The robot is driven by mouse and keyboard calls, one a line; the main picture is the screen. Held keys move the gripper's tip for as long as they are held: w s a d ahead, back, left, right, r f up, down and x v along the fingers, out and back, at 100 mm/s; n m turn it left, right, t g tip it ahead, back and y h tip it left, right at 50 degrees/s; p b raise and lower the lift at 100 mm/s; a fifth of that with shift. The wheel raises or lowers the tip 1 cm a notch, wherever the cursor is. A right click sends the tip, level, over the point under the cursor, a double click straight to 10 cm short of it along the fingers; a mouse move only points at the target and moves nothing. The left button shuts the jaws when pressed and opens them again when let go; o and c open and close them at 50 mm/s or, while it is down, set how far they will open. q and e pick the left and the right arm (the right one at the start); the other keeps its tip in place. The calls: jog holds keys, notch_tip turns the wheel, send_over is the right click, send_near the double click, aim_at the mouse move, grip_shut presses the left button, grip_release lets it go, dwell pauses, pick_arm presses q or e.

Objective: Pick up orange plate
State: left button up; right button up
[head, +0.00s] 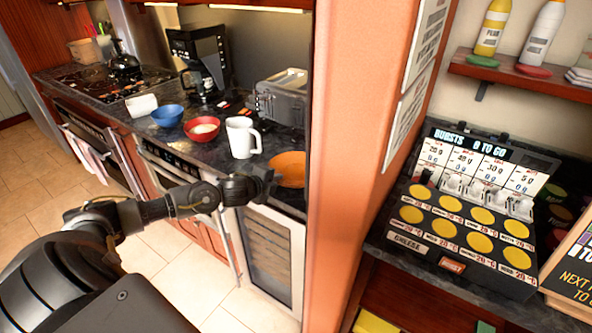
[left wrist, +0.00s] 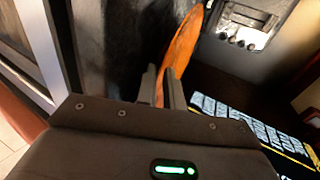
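The orange plate (head: 291,166) is at the right end of the dark counter, beside the orange wall edge. My left gripper (head: 266,181) is at the plate's near left rim. In the left wrist view the plate (left wrist: 183,42) shows as a narrow orange shape running down between the two fingers (left wrist: 161,84). The fingers are close together, with the plate's rim between them, so the gripper looks shut on it. The plate looks at or near counter height; I cannot tell whether it touches the counter. My right gripper is not in view.
A white mug (head: 240,138), a red bowl (head: 202,128) and a blue bowl (head: 167,115) stand left of the plate. A grey toaster (head: 283,98) is behind it. The orange wall (head: 350,130) closes off the right side. The floor (head: 155,262) in front is clear.

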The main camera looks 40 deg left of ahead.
pick_arm(q)
jog(key=shift+s, duration=0.1)
grip_shut()
jog(key=shift+r, duration=0.1)
notch_tip(320, 180, up, 10)
dwell(0.5)
